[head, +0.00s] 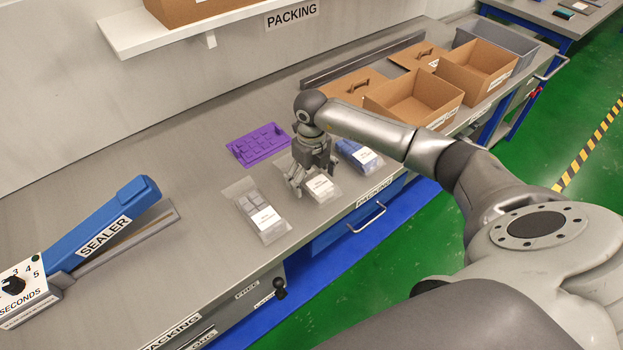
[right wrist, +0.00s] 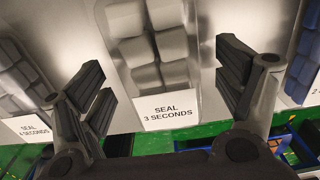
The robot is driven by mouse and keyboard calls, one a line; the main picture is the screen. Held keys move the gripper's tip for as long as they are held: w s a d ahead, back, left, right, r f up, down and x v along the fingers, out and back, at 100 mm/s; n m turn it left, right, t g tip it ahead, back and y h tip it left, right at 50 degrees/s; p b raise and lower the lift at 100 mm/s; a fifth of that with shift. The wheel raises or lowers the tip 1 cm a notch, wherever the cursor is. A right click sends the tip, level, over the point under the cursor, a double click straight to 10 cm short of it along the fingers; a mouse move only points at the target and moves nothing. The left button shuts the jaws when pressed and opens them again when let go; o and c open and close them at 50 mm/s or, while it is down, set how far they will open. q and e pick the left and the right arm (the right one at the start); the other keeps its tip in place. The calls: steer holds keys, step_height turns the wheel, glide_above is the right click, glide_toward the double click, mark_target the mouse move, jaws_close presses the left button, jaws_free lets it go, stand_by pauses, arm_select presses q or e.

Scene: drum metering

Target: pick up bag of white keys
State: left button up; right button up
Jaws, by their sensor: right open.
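The bag of white keys (right wrist: 146,48) is a clear bag with pale keys and a label reading SEAL 3 SECONDS, in the middle of the right wrist view. In the head view this bag (head: 322,187) lies on the bench, partly hidden by my right gripper. My right gripper (head: 312,178) is open just over it, and in the right wrist view its fingers (right wrist: 160,85) stand on either side of the bag with nothing held. Whether they touch the bench I cannot tell. My left gripper is not in view.
A bag of grey keys (head: 257,208) lies to the left and a bag of blue keys (head: 357,154) to the right, both close. A purple tray (head: 259,145) lies behind. The blue sealer (head: 105,222) is at left, cardboard boxes (head: 413,98) at right. The bench's front edge is near.

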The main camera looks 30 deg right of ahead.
steer(key=c, duration=1.2)
steer(key=shift+c, duration=0.2)
steer(key=shift+r, duration=0.1)
